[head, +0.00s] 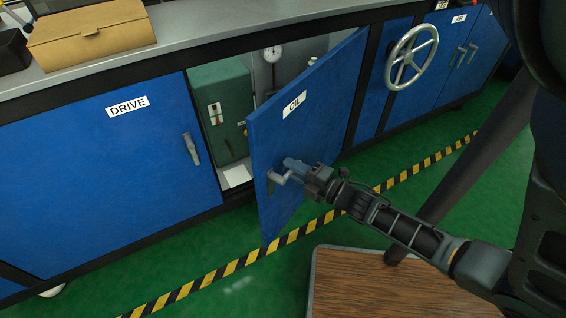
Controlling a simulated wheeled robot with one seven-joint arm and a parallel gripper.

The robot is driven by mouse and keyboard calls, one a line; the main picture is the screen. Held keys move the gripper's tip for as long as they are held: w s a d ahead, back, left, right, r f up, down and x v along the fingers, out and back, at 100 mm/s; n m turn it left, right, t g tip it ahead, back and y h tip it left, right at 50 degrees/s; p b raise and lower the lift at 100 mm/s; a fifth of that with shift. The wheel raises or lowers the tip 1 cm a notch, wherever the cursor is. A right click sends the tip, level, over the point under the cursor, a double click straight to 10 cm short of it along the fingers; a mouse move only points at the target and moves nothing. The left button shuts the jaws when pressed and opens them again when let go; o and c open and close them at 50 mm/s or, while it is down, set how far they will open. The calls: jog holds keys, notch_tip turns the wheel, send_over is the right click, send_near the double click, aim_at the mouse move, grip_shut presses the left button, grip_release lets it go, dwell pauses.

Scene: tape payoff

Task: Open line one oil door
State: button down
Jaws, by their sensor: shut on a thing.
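The blue door labelled OIL (318,125) stands swung outward, partly open, hinged on its right side. Its handle (275,177) is near the door's left edge. My gripper (290,172) is shut on this handle, and the fingers partly hide it. Through the gap left of the door I see the cabinet inside, with a green machine box (222,105) and a round gauge (272,54).
A shut blue door labelled DRIVE (100,170) is on the left. A handwheel (411,57) sticks out at the right. A wooden-topped platform (400,285) stands at the bottom. Yellow-black tape (290,237) crosses the green floor. A cardboard box (90,35) lies on the counter.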

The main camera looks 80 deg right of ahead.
jog(key=shift+f, duration=0.1)
jog(key=c, duration=1.1)
grip_release()
jog(key=shift+v, duration=3.9)
